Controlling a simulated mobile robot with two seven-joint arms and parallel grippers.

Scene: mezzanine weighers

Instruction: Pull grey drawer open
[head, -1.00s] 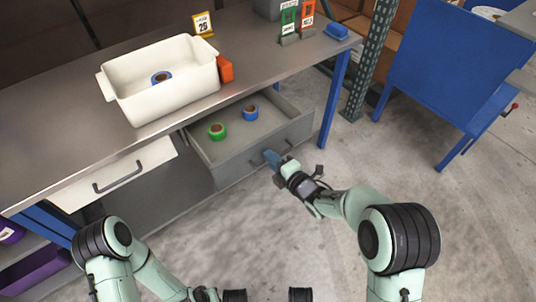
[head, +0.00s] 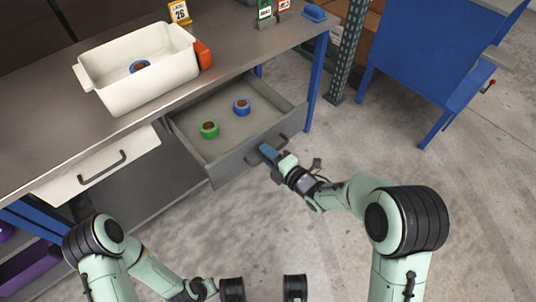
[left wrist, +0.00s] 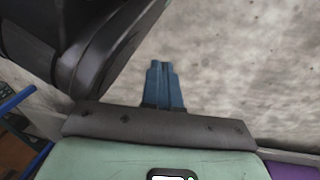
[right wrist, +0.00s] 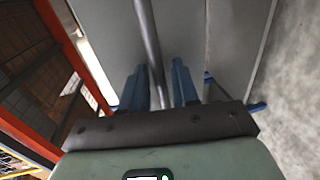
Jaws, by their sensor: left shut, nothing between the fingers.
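The grey drawer (head: 228,165) under the workbench stands open, its inside showing. A green tape roll (head: 209,129) and a blue tape roll (head: 241,106) lie in it. My right gripper (head: 268,152) is at the dark bar handle (head: 282,145) on the drawer's front. My left gripper (left wrist: 161,66) is shut and empty over the concrete floor, away from the drawer.
A white bin (head: 150,85) with a blue tape roll stands on the bench (head: 60,130). A white drawer (head: 100,170) is left of the grey one. A blue bench leg (head: 318,85) stands right of it. Floor in front is clear.

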